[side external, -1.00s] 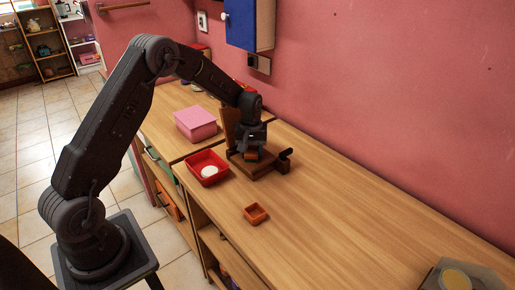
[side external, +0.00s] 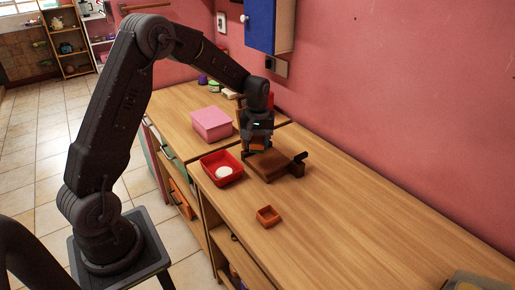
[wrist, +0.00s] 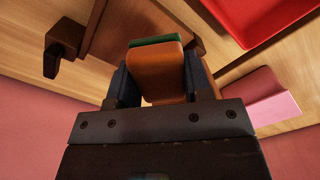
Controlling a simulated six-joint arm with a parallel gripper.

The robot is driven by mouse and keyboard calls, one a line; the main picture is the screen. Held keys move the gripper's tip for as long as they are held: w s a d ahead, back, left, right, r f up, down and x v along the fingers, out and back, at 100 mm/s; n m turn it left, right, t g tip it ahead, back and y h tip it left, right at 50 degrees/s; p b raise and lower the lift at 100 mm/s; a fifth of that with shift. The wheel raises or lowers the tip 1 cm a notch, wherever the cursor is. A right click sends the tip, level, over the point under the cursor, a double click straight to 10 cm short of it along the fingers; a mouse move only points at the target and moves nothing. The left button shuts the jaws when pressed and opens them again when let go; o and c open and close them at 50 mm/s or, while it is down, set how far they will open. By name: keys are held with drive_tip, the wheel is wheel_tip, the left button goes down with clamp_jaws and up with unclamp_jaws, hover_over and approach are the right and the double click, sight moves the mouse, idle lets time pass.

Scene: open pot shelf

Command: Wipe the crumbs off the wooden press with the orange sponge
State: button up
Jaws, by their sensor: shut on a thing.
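The wooden press has a flat brown base (side external: 270,166) on the counter, with a dark handle at its right end; the handle also shows in the wrist view (wrist: 60,42). Its upright part is mostly hidden behind my gripper. My gripper (side external: 257,144) is over the far left part of the base and points down. It is shut on the orange sponge (wrist: 156,72), which has a green layer along one edge and sits between both fingers. I cannot tell whether the sponge touches the press. I cannot make out any crumbs.
A red tray (side external: 207,172) with a round white thing in it stands just left of the press. A pink box (side external: 211,124) is farther back. A small orange-brown dish (side external: 268,216) sits nearer the front. A blue cabinet (side external: 261,25) hangs above.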

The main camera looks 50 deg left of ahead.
drive_tip(key=shift+r, duration=0.95)
drive_tip(key=shift+s, duration=0.1)
